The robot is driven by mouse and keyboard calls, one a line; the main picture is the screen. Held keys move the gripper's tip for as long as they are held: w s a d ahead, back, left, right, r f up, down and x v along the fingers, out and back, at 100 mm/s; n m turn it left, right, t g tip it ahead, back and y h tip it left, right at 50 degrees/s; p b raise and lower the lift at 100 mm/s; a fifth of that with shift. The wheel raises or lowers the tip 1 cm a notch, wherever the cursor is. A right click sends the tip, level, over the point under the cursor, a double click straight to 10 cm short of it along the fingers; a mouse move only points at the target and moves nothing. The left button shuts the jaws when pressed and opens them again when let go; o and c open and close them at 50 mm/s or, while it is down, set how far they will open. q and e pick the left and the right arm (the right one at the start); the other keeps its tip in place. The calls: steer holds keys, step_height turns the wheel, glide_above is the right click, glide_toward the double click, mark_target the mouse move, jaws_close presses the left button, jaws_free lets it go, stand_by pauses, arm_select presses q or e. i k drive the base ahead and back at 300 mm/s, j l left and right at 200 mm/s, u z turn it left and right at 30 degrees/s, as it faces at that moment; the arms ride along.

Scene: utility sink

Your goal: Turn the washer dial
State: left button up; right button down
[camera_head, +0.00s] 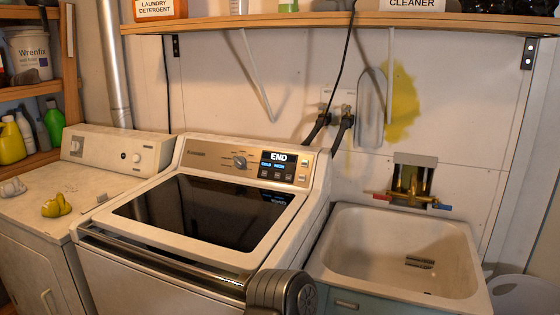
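The washer (125,215) stands in the middle of the head view, with a dark glass lid that is shut. Its dial (240,161) is a round knob on the tilted control panel at the back, left of a lit display (278,164) that reads END. The dial is in plain view and nothing touches it. A dark grey rounded part at the bottom centre, in front of the washer, looks like part of my own arm. No fingers of either gripper show.
A dryer-like machine (122,148) stands at left with a yellow object (57,206) on top. A utility sink (345,228) with a brass faucet (411,190) is at right. A wooden shelf (330,21) runs above. The space over the washer lid is clear.

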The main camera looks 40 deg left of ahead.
mark_target(240, 162)
steer(key=k+j, duration=1.05)
steer(key=j, duration=0.2)
